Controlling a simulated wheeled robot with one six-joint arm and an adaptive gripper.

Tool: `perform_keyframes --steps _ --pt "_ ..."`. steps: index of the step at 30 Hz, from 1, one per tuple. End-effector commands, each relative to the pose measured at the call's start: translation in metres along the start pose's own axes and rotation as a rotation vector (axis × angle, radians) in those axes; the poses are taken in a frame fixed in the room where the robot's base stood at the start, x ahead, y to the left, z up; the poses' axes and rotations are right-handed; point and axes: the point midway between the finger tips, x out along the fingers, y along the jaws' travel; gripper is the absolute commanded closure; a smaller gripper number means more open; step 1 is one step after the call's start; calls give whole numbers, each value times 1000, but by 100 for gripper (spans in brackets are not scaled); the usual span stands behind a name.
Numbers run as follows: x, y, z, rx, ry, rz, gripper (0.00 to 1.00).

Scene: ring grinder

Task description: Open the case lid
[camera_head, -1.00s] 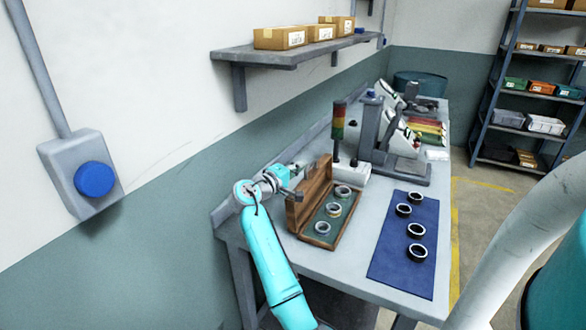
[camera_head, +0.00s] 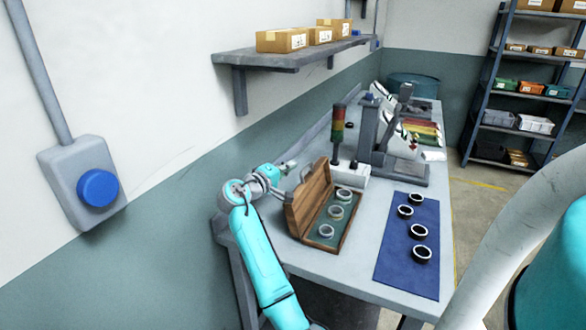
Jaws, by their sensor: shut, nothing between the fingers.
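The wooden case (camera_head: 343,236) stands on the workbench with its lid (camera_head: 309,198) raised, upright and leaning a little to the left. Its green inside is in view with three rings in it: a near ring (camera_head: 326,231), a middle ring (camera_head: 336,212) and a far ring (camera_head: 343,194). My gripper (camera_head: 285,197) is shut and empty. It is on the left, outer side of the lid, close to it. I cannot tell whether it touches the lid.
A blue mat (camera_head: 396,268) with several dark rings lies right of the case. A signal light (camera_head: 338,128) and a grey press-like machine (camera_head: 384,150) stand behind. A shelf (camera_head: 285,58) with boxes hangs on the wall above. Bare bench (camera_head: 368,226) lies between case and mat.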

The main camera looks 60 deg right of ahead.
Motion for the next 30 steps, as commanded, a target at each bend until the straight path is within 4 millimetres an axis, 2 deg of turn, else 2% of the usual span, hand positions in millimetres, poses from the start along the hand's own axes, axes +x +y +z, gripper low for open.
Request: perform_keyframes --steps 9,15,21,30 --pt "-53 -1 0 0 2 -1 100" --pt "-79 -1 1 -1 0 0 100" --pt "-88 -1 1 -1 0 0 100" --pt "-89 -1 1 -1 -1 0 100"
